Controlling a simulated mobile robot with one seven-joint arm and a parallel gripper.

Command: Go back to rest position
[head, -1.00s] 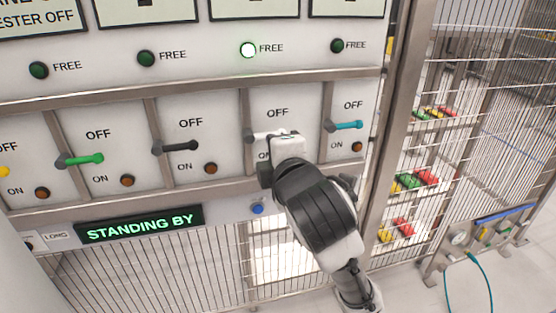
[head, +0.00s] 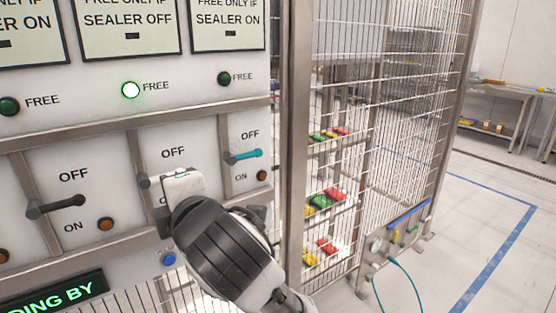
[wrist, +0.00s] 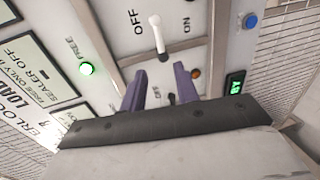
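My gripper (head: 183,184) is in front of the panel bay whose green lamp (head: 131,90) is lit. In the wrist view, its two purple fingers (wrist: 161,72) stand apart with nothing between them. The white lever (wrist: 157,35) lies just past the fingertips, between the OFF and ON labels. It looks clear of the fingers, though the exact gap is hard to judge. In the head view my gripper hides most of this lever, and only its grey pivot (head: 143,182) shows.
A teal lever (head: 243,155) is close on the right and a black lever (head: 56,206) on the left. A metal rail (head: 140,115) runs above the levers. A wire cage (head: 400,130) stands right of the panel, with open floor (head: 500,220) beyond.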

